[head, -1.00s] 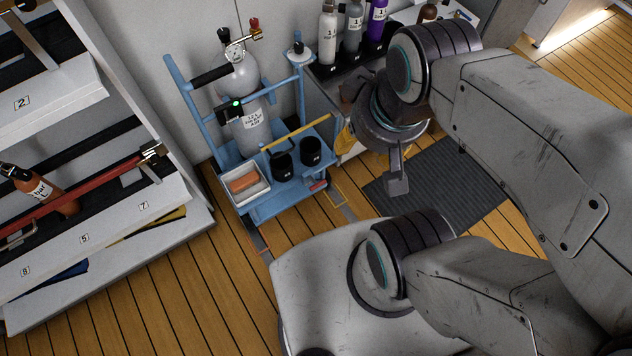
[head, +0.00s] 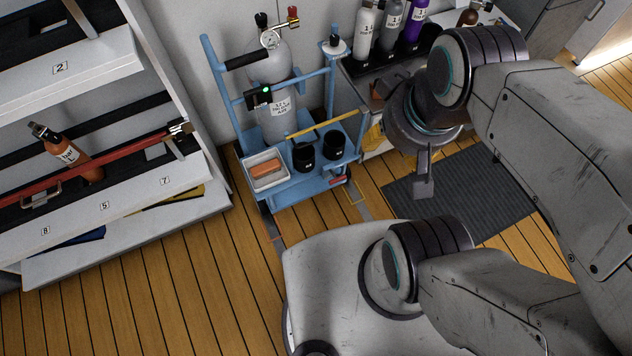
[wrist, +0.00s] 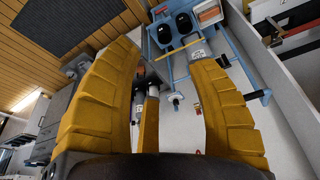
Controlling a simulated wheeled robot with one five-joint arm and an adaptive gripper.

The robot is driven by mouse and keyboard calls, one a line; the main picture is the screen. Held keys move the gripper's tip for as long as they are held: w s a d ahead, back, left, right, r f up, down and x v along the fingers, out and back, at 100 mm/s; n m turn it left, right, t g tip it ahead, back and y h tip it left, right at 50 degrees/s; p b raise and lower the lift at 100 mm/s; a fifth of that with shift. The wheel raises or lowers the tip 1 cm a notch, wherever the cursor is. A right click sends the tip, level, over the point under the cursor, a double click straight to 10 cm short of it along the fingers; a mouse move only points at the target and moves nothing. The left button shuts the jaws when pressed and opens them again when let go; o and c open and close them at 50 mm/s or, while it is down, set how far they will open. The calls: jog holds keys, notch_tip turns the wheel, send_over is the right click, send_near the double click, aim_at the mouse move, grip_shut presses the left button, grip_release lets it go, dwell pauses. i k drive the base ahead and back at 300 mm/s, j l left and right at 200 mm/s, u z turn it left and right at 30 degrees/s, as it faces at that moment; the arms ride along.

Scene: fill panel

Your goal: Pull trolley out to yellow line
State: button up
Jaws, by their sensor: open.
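The blue trolley (head: 320,187) stands against the wall in the head view. It carries a grey gas cylinder (head: 272,75), two black cups, a white tray (head: 268,170) with an orange block, and a yellow bar (head: 320,123) across its front. A dark push handle (head: 246,61) is at its upper left. My gripper (head: 373,138) is right of the trolley, its yellow fingers partly hidden behind my wrist. In the wrist view my gripper (wrist: 165,58) is open and empty, with the trolley frame (wrist: 235,50) beyond its fingertips.
A white shelf unit (head: 150,212) with an orange bottle (head: 72,158) stands left of the trolley. A bench with several bottles (head: 390,30) is to its right. A dark mat (head: 465,190) lies on the floor. Bare wooden floor (head: 190,285) is free in front of the shelves.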

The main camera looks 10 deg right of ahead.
aim_at(274, 71)
jog(key=i+j+z, duration=0.1)
jog(key=i+j, duration=0.35)
jog(key=j, duration=0.2)
jog(key=i+j+z, duration=0.15)
jog(key=i+j, duration=0.1)
jog(key=j, duration=0.1)
